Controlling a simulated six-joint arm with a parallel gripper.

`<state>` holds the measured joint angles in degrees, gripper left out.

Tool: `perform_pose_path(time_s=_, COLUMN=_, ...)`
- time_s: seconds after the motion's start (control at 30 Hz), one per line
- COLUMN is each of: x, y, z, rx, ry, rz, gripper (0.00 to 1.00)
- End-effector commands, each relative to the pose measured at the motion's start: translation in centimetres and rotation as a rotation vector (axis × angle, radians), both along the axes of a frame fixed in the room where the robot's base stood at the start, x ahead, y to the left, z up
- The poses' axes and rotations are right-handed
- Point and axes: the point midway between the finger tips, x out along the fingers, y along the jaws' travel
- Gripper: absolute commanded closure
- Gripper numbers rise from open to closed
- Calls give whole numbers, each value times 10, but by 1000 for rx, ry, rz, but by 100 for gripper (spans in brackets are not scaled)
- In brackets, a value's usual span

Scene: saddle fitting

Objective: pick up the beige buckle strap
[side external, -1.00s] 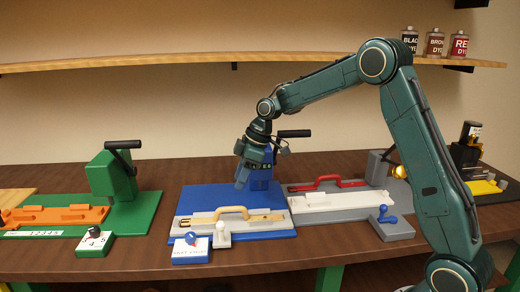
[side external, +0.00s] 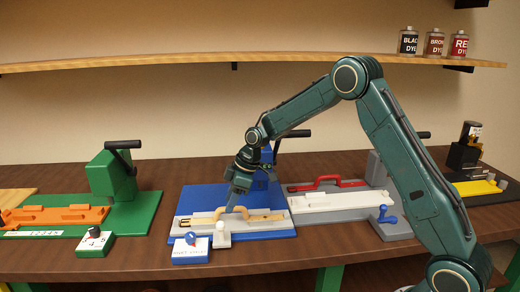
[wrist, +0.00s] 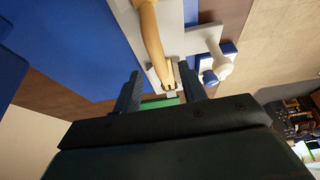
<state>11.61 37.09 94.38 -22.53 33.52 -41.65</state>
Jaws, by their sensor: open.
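My gripper (side external: 236,207) points down at the arched part in the side view. Its two dark fingers also show in the wrist view (wrist: 160,84), apart, one on each side of the strap's end. I cannot tell whether they touch the strap.
A white-knobbed lever (side external: 222,236) and a blue-knobbed box (side external: 190,248) stand at the front of the blue base (side external: 204,196). A green station (side external: 148,208) stands left. A wooden shelf (side external: 180,62) runs above.

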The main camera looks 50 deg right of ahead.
Motion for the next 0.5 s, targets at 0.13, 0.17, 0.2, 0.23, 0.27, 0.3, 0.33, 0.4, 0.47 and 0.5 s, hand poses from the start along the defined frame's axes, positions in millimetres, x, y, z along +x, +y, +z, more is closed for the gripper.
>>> perform_pose_path(time_s=0.13, x=3, y=5, z=-18, rx=1, ry=3, rz=1, gripper=58)
perform_pose_path(time_s=0.17, x=4, y=6, z=-21, rx=1, ry=4, rz=2, gripper=58)
perform_pose_path(time_s=0.2, x=6, y=7, z=-25, rx=1, ry=4, rz=2, gripper=58)
perform_pose_path(time_s=0.23, x=7, y=8, z=-28, rx=1, ry=2, rz=2, gripper=58)
perform_pose_path(time_s=0.27, x=7, y=9, z=-29, rx=0, ry=2, rz=2, gripper=58)
perform_pose_path(time_s=0.3, x=8, y=9, z=-32, rx=1, ry=1, rz=2, gripper=58)
perform_pose_path(time_s=0.33, x=9, y=10, z=-33, rx=1, ry=1, rz=2, gripper=58)
perform_pose_path(time_s=0.4, x=9, y=10, z=-35, rx=0, ry=1, rz=0, gripper=58)
perform_pose_path(time_s=0.47, x=9, y=10, z=-35, rx=0, ry=1, rz=0, gripper=58)
perform_pose_path(time_s=0.5, x=9, y=10, z=-35, rx=1, ry=1, rz=0, gripper=58)
